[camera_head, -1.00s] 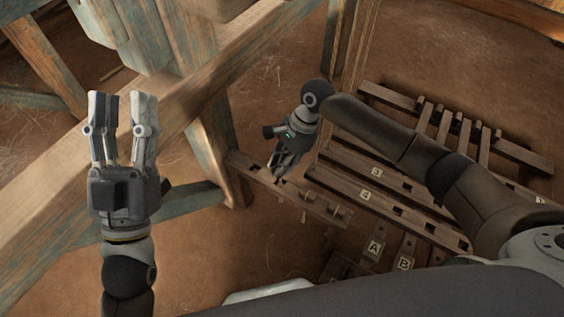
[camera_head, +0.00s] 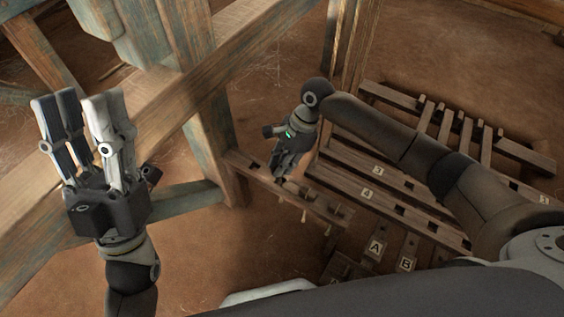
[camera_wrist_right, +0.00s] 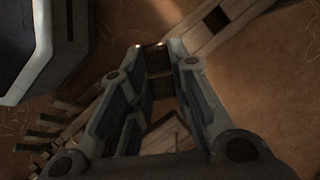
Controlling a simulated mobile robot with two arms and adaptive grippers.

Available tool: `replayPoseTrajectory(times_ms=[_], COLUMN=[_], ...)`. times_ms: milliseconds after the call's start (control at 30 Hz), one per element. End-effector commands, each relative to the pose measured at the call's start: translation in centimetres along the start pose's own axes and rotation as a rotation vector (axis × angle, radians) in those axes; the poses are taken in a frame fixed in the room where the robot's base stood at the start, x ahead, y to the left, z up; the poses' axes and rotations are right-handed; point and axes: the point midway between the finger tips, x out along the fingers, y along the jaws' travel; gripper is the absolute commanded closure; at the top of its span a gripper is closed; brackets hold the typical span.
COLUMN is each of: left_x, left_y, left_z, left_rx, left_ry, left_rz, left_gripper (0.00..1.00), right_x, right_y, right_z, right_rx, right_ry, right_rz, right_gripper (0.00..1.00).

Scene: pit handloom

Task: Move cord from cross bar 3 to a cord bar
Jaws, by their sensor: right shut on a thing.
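The slotted wooden bar (camera_head: 325,207) at the middle has dark holes, and several thin pale cord ends (camera_head: 303,216) hang below it. Cross bars marked 3 (camera_head: 377,171) and 4 (camera_head: 366,193) lie to its right. My right gripper (camera_head: 279,179) points down at the slotted bar, over its left part. In the right wrist view its fingers (camera_wrist_right: 158,50) are close together at the tips around a small dark brown piece (camera_wrist_right: 158,62). The fingers mostly hide this piece, and I cannot make out its cord. My left gripper (camera_head: 78,100) is open and empty, pointing up.
The loom's thick wooden post (camera_head: 205,125) and slanting beam (camera_head: 250,40) stand between my grippers and behind them. Treadles marked A (camera_head: 375,249) and B (camera_head: 406,264) lie at the front. A slatted rack (camera_head: 540,161) is at the right. Bare earth floor (camera_head: 210,250) is free at the lower left.

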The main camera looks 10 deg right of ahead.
Motion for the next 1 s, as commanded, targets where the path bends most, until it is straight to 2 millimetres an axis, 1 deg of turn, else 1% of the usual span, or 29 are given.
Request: replayPoseTrajectory(times_ms=[100, 433, 600, 800, 1000], left_x=[-0.2, 0.1, 0.0, 0.0, 0.0], left_y=[0.1, 0.0, 0.0, 0.0, 0.0], left_z=[-0.8, 0.2, 0.3, 0.3, 0.3], left_rx=[-0.003, 0.001, 0.001, 0.001, 0.001], left_ry=[0.047, -0.015, -0.015, -0.015, -0.015], left_rz=[0.001, -0.001, 0.000, 0.000, 0.000], left_gripper=[0.60, 0.60, 0.60, 0.60, 0.60], right_x=[0.2, 2.3, 3.3, 4.1, 4.4], right_y=[0.0, 0.0, 0.0, 0.0, 0.0], right_z=[-0.1, -0.9, -1.3, -1.6, -1.8], right_rx=[0.000, 0.001, 0.001, -0.001, 0.000], right_ry=[0.000, -0.001, -0.002, -0.001, -0.001], right_rz=[0.000, 0.001, 0.001, 0.000, 0.000], right_gripper=[0.99, 0.99, 0.99, 0.99, 0.99])
